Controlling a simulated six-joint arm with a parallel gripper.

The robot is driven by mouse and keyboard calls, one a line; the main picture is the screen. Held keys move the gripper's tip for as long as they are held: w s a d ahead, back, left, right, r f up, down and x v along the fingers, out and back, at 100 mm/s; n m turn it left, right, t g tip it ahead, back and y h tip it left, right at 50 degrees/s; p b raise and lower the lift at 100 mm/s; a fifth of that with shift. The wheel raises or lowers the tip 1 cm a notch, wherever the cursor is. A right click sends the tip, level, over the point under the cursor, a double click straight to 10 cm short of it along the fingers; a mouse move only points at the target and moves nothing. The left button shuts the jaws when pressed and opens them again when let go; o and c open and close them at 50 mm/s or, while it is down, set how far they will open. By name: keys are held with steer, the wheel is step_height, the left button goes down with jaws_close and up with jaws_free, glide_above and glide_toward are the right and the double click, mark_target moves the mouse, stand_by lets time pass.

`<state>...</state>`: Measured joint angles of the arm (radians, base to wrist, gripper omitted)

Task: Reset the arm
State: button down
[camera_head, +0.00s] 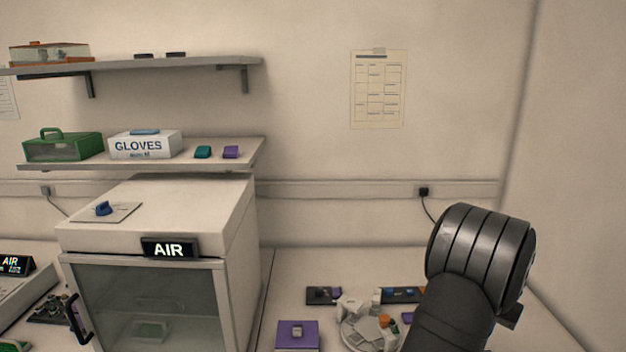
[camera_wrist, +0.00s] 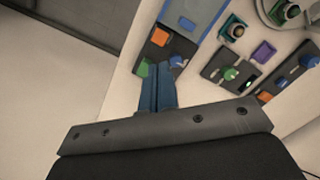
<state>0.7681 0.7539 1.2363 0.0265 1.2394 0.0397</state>
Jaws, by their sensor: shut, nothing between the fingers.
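My gripper (camera_wrist: 158,84) shows in the wrist view as blue fingers closed together, with nothing held between them. The fingertips appear over a dark block (camera_wrist: 180,48) with an orange square, a blue knob and a green piece; I cannot tell whether they touch it. In the head view my arm (camera_head: 478,262) rises at the lower right, and its gripper end is not visible there.
A white cabinet (camera_head: 240,225) with an AIR sign (camera_head: 169,247) stands at the left, below two wall shelves (camera_head: 190,154). A purple box (camera_head: 297,338) and a round white device (camera_head: 358,330) sit on the bench near my arm. A dark control block (camera_wrist: 228,70) lies right of the fingers.

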steer(key=shift+s+a+r+n, duration=0.1)
steer(key=shift+r+n, duration=0.75)
steer(key=shift+n, duration=1.85)
steer(key=shift+s+a+r+n, duration=0.1)
steer(key=shift+r+n, duration=0.8)
steer(key=shift+n, duration=1.8)
steer(key=shift+a+r+n, duration=0.1)
steer(key=shift+r+n, duration=0.75)
steer(key=shift+n, duration=1.85)
